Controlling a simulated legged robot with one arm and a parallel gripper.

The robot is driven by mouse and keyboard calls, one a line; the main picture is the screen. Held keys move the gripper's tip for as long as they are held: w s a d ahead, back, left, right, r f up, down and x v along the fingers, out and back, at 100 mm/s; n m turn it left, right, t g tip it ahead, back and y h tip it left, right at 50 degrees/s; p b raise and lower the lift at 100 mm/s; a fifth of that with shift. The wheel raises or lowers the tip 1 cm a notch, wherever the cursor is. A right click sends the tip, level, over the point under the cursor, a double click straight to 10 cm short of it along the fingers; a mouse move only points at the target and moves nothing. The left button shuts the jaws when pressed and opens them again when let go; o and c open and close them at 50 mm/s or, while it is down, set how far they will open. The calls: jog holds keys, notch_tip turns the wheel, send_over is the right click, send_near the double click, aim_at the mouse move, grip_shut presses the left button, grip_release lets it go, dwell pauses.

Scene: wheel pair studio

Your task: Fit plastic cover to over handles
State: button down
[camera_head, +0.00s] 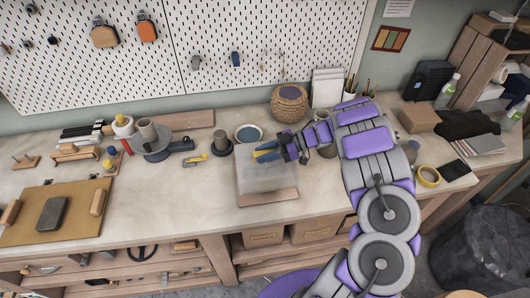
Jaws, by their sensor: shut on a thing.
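A clear, cloudy plastic cover (262,178) is box-shaped and stands over a wooden board (270,199) near the middle of the bench. My gripper (262,153) reaches in from the right to the cover's upper edge and is shut on the cover. Blue and yellow parts show at its tips; I cannot tell whether they are handles or parts of the fingers. The cover's contents are blurred, so handles inside it are not clear. The cover's far right corner is hidden by my gripper and wrist.
Left of the cover are a dark cup (222,147), a yellow tool (195,160) and a grey round stand (158,143). A bowl (248,133) and woven basket (289,104) stand behind. A yellow tape roll (428,176) lies right.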

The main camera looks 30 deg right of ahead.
jog(key=shift+f+b, duration=0.55)
jog(key=shift+f, duration=0.4)
jog(key=shift+f+b, duration=0.25)
jog(key=shift+b, duration=0.25)
dwell(0.6)
jog(key=shift+f+b, duration=0.75)
jog(key=shift+f, duration=0.5)
jog(key=shift+f, duration=0.15)
jog(key=shift+f+b, duration=0.35)
jog(key=shift+f, duration=0.05)
jog(key=c, duration=0.7)
grip_release()
jog(key=shift+c, duration=0.2)
jog(key=p+v, duration=0.1)
jog(key=v, duration=1.6)
jog(key=shift+d, duration=0.3)
jog(key=shift+w, duration=0.1)
